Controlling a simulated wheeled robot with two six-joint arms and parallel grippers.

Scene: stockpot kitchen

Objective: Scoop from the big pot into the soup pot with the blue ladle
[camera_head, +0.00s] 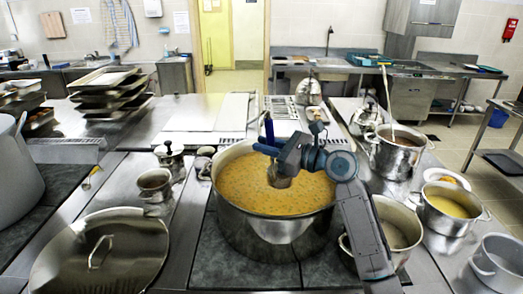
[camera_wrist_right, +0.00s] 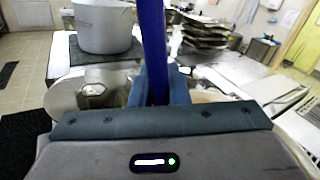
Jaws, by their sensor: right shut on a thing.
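The big pot (camera_head: 248,235) stands in the middle of the head view, filled with yellow-orange soup. My right gripper (camera_head: 268,148) is over the big pot and shut on the blue ladle (camera_head: 269,128). The ladle's blue handle also stands up between the jaws in the right wrist view (camera_wrist_right: 153,45). Its metal bowl hangs below the gripper at the soup; I cannot tell whether it touches the surface. A smaller pot with yellow soup (camera_head: 447,224) stands at the right and may be the soup pot. My left gripper is not in view.
An open pot (camera_head: 402,262) stands close right of the big pot, partly behind my right arm. Another pot with a utensil (camera_head: 397,160) stands farther back. A large lid (camera_head: 100,262) lies at front left, near a small pot (camera_head: 155,184). Stacked trays (camera_head: 110,90) stand at back left.

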